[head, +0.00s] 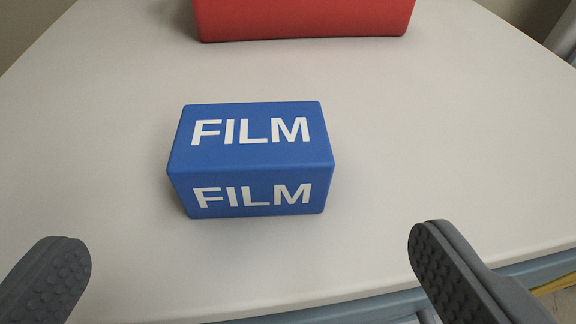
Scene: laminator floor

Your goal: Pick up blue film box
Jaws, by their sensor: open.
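The blue film box (251,168) stands on a pale table, with white "FILM" lettering on its top and front faces. It is near the middle of the head view, slightly left of centre. My gripper (245,268) is open, with one dark ridged finger at the lower left and the other at the lower right. The fingers are nearer to the camera than the box and apart from it. The box lies ahead of the gap between them, and nothing is held.
The pale table (450,150) is clear around the box. A red object (300,18) stands behind the box at the top edge, partly cut off. The table's front edge runs below the box, with a blue frame part (535,268) under it at the lower right.

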